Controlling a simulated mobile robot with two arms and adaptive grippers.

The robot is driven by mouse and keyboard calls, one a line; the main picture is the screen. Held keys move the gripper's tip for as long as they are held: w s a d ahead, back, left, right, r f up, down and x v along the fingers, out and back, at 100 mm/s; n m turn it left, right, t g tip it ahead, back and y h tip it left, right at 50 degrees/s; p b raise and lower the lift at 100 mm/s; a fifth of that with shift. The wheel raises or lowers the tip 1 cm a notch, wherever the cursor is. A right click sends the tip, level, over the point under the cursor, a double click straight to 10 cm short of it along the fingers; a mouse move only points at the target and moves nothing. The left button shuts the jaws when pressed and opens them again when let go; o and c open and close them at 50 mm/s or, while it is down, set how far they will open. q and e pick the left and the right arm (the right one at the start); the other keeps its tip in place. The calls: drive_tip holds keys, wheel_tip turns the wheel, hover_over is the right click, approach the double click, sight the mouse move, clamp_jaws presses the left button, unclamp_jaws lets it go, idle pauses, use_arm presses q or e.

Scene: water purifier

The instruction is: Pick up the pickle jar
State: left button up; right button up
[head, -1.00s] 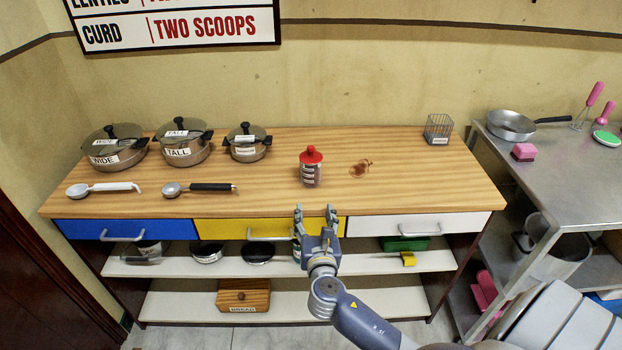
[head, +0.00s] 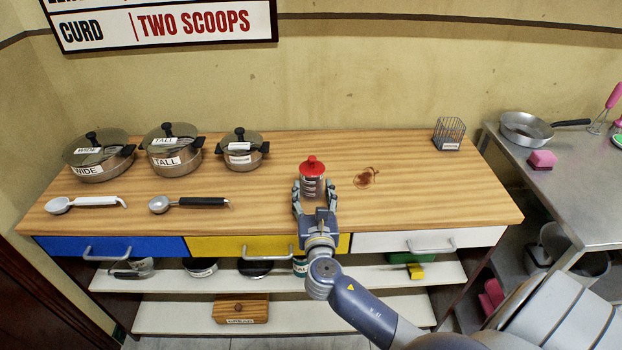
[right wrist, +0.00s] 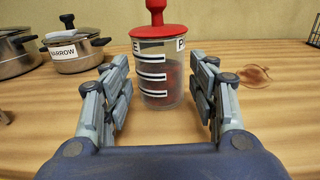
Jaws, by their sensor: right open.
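A clear jar with a red lid and knob, the likely pickle jar (head: 312,181), stands upright on the wooden counter (head: 260,215). In the right wrist view the jar (right wrist: 158,75) has white label bands and dark reddish contents; its label is only partly readable. My right gripper (head: 315,191) is open at the jar's near side. In the right wrist view the fingers of the right gripper (right wrist: 164,95) stand to the left and right of the jar's lower body, with gaps on both sides. My left gripper is not in view.
A brown stain (head: 366,178) lies right of the jar. A wire basket (head: 449,133) stands back right.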

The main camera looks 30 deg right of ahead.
sight(312, 187)
drive_tip(key=x, duration=0.3)
drive_tip(key=shift+r, duration=0.3)
drive_tip(key=shift+w+d+f, duration=0.1)
drive_tip(key=shift+w+d, duration=0.05)
drive_tip(key=shift+w, duration=0.15)
drive_tip(key=x, duration=0.4)
drive_tip(key=shift+w+d, duration=0.15)
drive_tip(key=shift+w, duration=0.05)
drive_tip(key=shift+w+d+f, duration=0.1)
drive_tip(key=shift+w+d, duration=0.1)
drive_tip(key=shift+w, duration=0.15)
drive_tip(key=c, duration=1.1)
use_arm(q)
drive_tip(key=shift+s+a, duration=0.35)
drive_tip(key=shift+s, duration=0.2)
use_arm(e)
drive_tip(key=shift+c, duration=0.4)
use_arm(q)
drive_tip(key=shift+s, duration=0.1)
